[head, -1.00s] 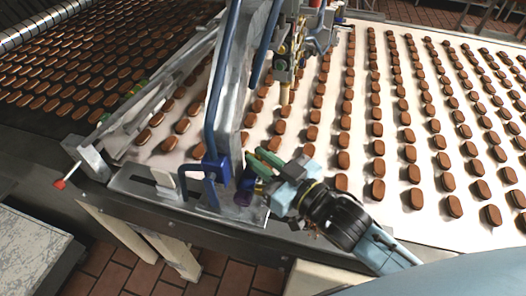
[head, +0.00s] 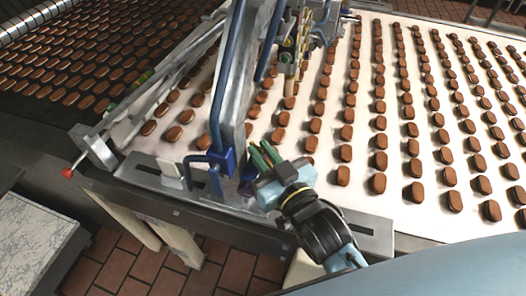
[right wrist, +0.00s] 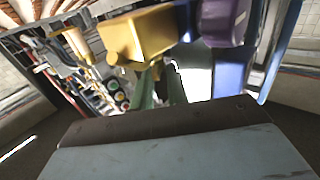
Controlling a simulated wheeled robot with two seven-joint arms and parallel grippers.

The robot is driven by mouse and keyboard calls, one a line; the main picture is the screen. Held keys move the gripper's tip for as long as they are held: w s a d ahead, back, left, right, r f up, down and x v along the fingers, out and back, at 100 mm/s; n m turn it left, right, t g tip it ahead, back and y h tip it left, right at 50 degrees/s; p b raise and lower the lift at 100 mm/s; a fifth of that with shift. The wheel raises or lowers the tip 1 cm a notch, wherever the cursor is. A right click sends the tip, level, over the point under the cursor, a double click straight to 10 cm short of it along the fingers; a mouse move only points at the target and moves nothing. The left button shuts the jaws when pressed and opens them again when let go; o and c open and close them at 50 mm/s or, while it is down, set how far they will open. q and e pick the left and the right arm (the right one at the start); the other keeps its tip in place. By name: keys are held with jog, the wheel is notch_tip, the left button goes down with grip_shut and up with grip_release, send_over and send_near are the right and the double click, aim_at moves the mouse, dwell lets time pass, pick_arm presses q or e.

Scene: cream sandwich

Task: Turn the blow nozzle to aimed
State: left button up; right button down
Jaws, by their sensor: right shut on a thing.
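My right gripper (head: 262,156) has green fingers and stands beside the grey metal frame over the belt's near edge. In the right wrist view its fingers (right wrist: 161,88) reach up to a gold-coloured block (right wrist: 140,36), which I take to be part of the blow nozzle. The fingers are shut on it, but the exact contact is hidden. A purple knob (right wrist: 226,20) sits right of the block, beside a blue post. In the head view the nozzle is mostly hidden by the gripper and the frame, so its aim cannot be told. My left gripper is out of view.
A white belt (head: 372,205) carries rows of brown sandwich biscuits right of and behind the gripper. A blue bracket (head: 214,166) and the grey frame (head: 232,110) stand close on its left. A red-tipped lever (head: 68,172) sticks out at the left.

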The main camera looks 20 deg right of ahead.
jog(key=shift+r, duration=0.2)
jog(key=c, duration=1.5)
grip_release()
jog(key=shift+w, duration=0.1)
jog(key=shift+o, duration=0.2)
jog(key=shift+f, duration=0.15)
jog(key=shift+f, duration=0.2)
jog(key=shift+n+y, duration=0.4)
jog(key=shift+y, duration=0.2)
